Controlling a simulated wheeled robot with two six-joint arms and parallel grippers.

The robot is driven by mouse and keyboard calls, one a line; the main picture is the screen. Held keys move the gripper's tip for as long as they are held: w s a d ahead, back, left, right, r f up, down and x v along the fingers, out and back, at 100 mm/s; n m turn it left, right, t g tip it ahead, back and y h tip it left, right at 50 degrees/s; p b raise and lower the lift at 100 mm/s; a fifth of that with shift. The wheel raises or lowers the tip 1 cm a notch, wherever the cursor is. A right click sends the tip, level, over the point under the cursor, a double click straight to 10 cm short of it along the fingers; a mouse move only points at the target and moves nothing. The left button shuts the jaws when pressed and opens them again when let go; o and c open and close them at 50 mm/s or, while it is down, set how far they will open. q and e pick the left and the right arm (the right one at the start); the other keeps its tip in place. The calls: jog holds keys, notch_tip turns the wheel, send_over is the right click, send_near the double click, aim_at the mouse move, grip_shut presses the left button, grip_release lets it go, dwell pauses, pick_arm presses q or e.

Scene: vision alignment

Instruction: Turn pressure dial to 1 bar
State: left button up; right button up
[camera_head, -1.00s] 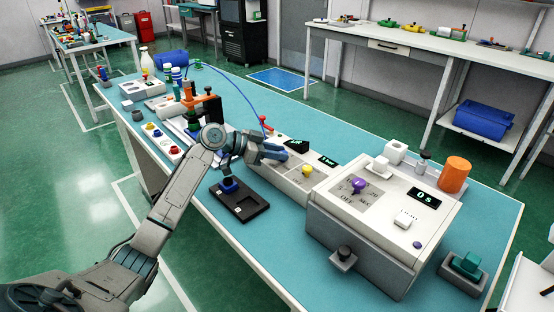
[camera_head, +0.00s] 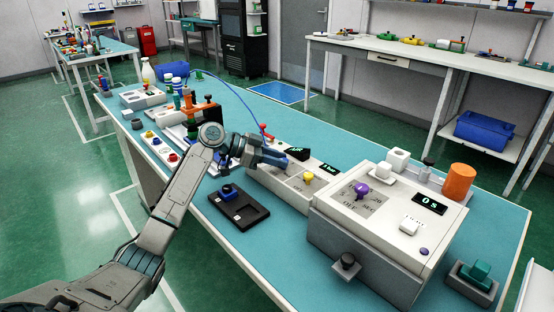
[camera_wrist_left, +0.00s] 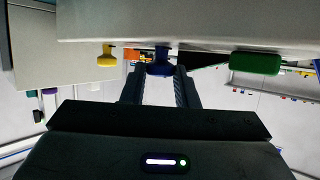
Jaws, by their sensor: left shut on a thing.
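My left gripper (camera_head: 280,160) reaches over the long white control box (camera_head: 268,178) on the bench. In the left wrist view its two fingers (camera_wrist_left: 160,88) are shut on a blue knob (camera_wrist_left: 159,64), which appears to be the pressure dial. In the head view the gripper hides this knob. A yellow knob (camera_head: 308,177) sits on the same box, and it also shows in the wrist view (camera_wrist_left: 106,58). Two small black displays with green text, one near the gripper (camera_head: 296,153) and one further right (camera_head: 329,168), are too small to read surely. My right gripper is out of view.
A larger white box with a purple knob (camera_head: 361,189) and a display reading 0 s (camera_head: 429,204) stands to the right. A black tray with a blue part (camera_head: 238,210) lies in front. A red-handled valve (camera_head: 264,130) and blue hose are close behind the gripper.

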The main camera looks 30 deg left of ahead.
pick_arm(q)
jog(key=o, duration=1)
jog(key=shift+c, duration=0.2)
jog(key=shift+s+a+r, duration=0.15)
jog(key=shift+s+a, duration=0.1)
jog(key=shift+a, duration=0.2)
jog(key=b+v, duration=0.1)
jog(key=v, duration=0.8)
jog(key=shift+s+a+r, duration=0.15)
jog(key=shift+s+a, duration=0.05)
jog(key=shift+a, duration=0.05)
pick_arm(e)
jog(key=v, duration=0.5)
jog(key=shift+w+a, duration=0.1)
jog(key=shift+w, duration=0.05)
